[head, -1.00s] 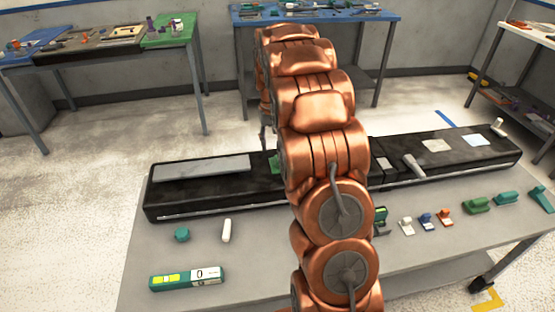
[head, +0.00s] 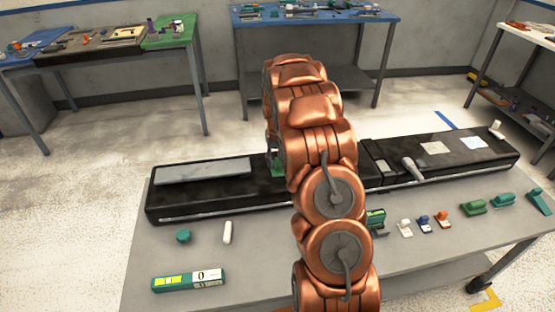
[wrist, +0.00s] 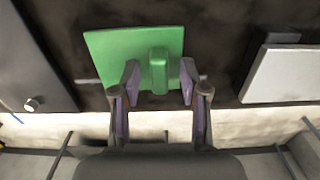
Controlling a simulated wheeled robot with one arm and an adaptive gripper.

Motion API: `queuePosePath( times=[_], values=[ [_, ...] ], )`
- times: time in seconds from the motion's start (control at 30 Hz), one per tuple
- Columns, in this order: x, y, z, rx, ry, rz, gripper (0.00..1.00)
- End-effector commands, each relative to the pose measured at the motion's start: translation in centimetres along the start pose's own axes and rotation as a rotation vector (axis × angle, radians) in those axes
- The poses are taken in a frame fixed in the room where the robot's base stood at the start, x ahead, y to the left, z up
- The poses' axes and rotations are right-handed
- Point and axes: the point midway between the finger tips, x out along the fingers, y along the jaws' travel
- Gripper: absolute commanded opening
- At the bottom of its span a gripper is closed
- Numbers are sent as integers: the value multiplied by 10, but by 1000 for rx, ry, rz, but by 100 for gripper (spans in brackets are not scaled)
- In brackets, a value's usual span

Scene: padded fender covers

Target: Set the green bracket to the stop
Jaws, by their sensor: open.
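The green bracket (wrist: 115,55) is a flat green plate with a raised rounded rib, lying on the black bed in the wrist view. In the head view the bracket (head: 277,167) is a small green patch, mostly hidden by my arm. My gripper (wrist: 160,82) is open, with one finger on each side of the rib; contact cannot be told. A light grey plate (wrist: 285,76) lies right of the bracket, and a dark block with a knob (wrist: 32,104) lies left, both apart from it. I cannot tell which part is the stop.
The long black bed (head: 215,207) lies along the grey table (head: 255,260), with a lever (head: 412,168) to the right. A green-and-white level-like device (head: 188,281), a teal knob (head: 183,236) and a white piece (head: 227,232) lie in front. Several small coloured parts stand front right.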

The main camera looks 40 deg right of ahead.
Motion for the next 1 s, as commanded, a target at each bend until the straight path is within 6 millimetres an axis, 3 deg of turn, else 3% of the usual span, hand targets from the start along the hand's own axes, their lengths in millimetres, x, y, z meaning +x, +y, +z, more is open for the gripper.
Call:
queuePosePath(
  times=[0.3,0.7,1.0],
  values=[
    [5,0,0,0,2,0,43],
    [4,0,0,1,2,0,1],
    [4,0,0,0,2,-1,0]
  ],
)
